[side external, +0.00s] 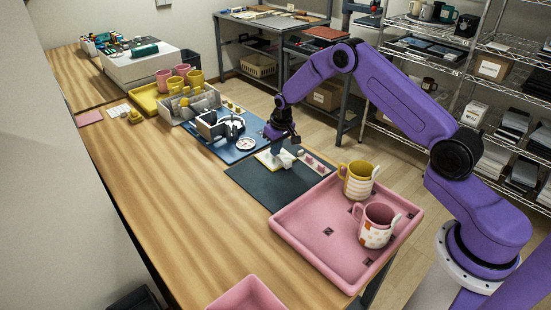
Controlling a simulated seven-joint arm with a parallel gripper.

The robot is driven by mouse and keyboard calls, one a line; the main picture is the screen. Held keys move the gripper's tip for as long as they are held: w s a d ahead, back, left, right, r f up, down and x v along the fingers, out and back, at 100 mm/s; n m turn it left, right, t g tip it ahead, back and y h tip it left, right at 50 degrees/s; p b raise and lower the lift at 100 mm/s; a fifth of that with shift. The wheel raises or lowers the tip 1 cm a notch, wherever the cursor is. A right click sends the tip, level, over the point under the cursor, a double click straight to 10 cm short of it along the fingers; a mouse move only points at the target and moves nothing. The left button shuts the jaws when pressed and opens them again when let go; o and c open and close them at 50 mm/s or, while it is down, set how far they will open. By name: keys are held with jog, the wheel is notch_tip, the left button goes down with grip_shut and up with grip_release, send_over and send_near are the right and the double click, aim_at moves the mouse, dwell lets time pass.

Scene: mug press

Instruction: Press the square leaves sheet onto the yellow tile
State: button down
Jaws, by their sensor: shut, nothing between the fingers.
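A tile with a pale yellow edge (263,160) lies on the dark mat, below my gripper. A pale grey-white piece stands on or right against the tile, and I cannot tell exactly what it is. My gripper (281,149) points down just over the tile, shut with nothing held. Whether it touches the tile or the piece is unclear. A strip with small pink and white pieces (313,161) lies to the right of the tile. The square leaves sheet cannot be made out; it may be hidden by my gripper or too small to tell.
A pink tray (312,238) at the front right holds a yellow striped mug (357,186) and a pink patterned mug (375,229). A mug press (219,127) stands on a blue mat behind. Farther back are a grey organizer (187,104) and more mugs.

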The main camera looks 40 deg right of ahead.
jog(key=shift+f, duration=0.45)
dwell(1.2)
jog(key=shift+r, duration=0.1)
jog(key=shift+r, duration=2.95)
jog(key=shift+a+r, duration=0.1)
jog(key=s+a+r+n+g, duration=0.1)
jog(key=s+a+r+n, duration=0.2)
jog(key=s+a+r, duration=0.45)
jog(key=s+a+r+n, duration=0.3)
jog(key=s+a+r, duration=0.2)
jog(key=s+a, duration=0.45)
jog(key=s+d+r+n, duration=0.1)
jog(key=s+d+n, duration=0.1)
jog(key=s, duration=0.8)
jog(key=s+d+r+n, duration=0.1)
jog(key=s+d+n, duration=0.1)
jog(key=s, duration=0.8)
jog(key=s+d+r+n+g, duration=0.1)
jog(key=s+d+r+n, duration=0.1)
jog(key=s, duration=0.7)
jog(key=shift+s+d+n, duration=0.3)
jog(key=shift+s+d, duration=0.1)
